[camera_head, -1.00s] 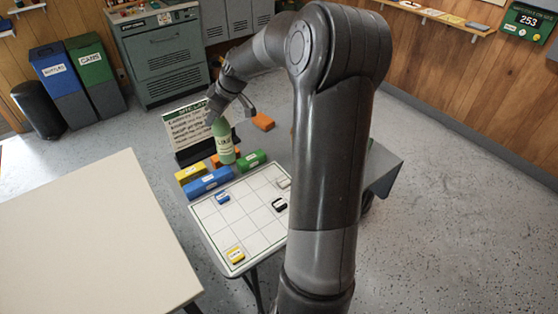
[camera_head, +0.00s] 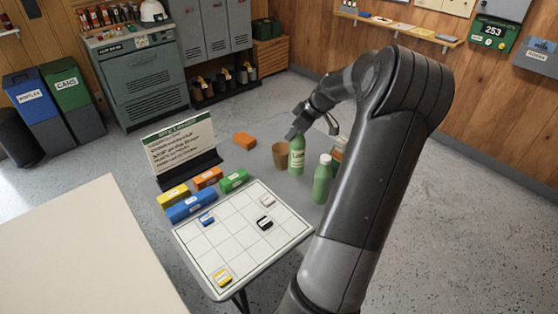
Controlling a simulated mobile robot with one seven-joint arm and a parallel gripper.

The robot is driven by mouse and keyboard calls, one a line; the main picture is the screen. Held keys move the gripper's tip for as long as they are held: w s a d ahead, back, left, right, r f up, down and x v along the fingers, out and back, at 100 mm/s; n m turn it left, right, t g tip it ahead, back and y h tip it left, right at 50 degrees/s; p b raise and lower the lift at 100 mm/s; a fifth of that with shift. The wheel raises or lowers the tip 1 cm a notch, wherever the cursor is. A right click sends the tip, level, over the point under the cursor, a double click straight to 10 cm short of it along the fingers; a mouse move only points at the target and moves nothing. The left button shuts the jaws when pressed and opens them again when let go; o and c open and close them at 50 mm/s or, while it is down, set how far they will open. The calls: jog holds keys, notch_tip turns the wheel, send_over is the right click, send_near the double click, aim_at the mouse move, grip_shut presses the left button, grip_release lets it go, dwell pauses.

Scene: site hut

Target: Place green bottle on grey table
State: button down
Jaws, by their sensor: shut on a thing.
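My gripper (camera_head: 303,126) is shut on the upper part of a green bottle (camera_head: 297,157) with a pale label. The bottle is upright, over the grey table (camera_head: 258,161), just right of a brown cup (camera_head: 280,155). I cannot tell whether its base touches the table. A second green bottle (camera_head: 322,180) with a white cap stands to the right of it on the table. My arm hides the table's right part.
A white gridded board (camera_head: 238,252) with small tiles covers the table's near part. Blue (camera_head: 191,207), yellow, orange and green blocks lie behind it, before a sign (camera_head: 180,143). An orange block (camera_head: 245,140) lies farther back. A pale table (camera_head: 85,250) is at the left.

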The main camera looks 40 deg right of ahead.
aim_at(293, 147)
jog(key=shift+f, duration=3.5)
jog(key=shift+f, duration=0.15)
jog(key=c, duration=1.1)
grip_release()
jog(key=shift+o, duration=0.2)
